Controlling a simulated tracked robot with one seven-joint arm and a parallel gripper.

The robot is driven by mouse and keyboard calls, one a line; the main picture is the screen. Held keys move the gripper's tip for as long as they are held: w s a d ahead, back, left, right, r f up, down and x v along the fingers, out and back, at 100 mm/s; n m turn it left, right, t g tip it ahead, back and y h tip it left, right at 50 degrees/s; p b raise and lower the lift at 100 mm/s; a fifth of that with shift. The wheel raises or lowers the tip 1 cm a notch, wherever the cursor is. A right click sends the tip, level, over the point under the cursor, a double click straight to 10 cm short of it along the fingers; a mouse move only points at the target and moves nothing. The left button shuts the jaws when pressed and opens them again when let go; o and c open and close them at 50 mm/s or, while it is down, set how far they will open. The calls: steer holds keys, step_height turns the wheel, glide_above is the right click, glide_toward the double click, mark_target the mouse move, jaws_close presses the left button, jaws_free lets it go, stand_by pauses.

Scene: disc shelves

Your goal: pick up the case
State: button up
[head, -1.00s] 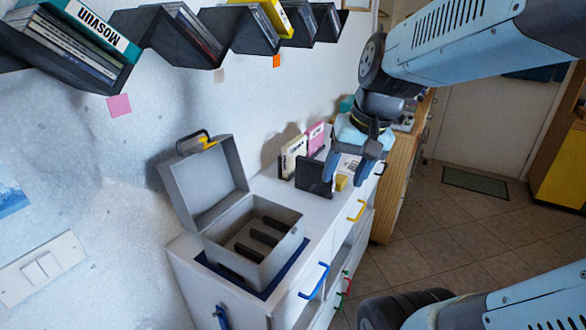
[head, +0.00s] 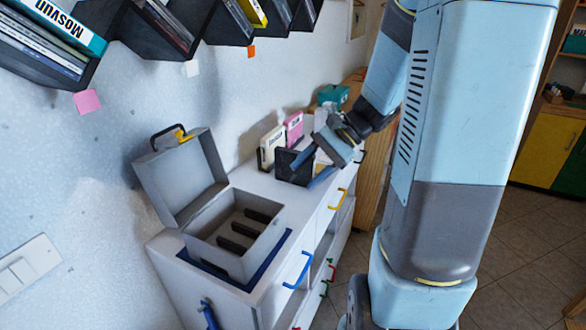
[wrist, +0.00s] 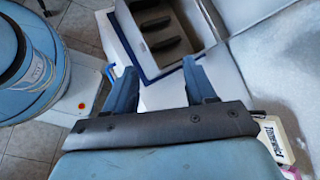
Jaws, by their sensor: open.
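A black flat case (head: 288,165) stands upright on the white cabinet (head: 322,193). A cream case (head: 272,147) and a pink case (head: 294,128) stand behind it by the wall; the cream one also shows in the wrist view (wrist: 277,138). My gripper (head: 306,176) is open, its fingers pointing left and slightly down beside the black case; I cannot tell whether they touch it. A grey hinged box (head: 214,248) stands open at the cabinet's near end.
The grey box has dark slotted dividers and sits on a blue-edged mat (head: 277,258). It also shows ahead of the fingers in the wrist view (wrist: 187,49). Black zigzag wall shelves (head: 203,27) hold discs above. A teal object (head: 333,95) stands at the cabinet's far end.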

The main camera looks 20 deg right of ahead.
steer(key=w+d+f+m+t+y, duration=0.4)
steer(key=w+d+f+m+t, duration=0.1)
steer(key=w+d+f+m, duration=0.25)
steer(key=m+t+h, duration=0.1)
steer(key=m+t, duration=0.6)
steer(key=m, duration=0.1)
glide_toward(314, 172)
steer(key=x, duration=1.2)
steer(key=shift+w+a, duration=0.3)
jaws_close()
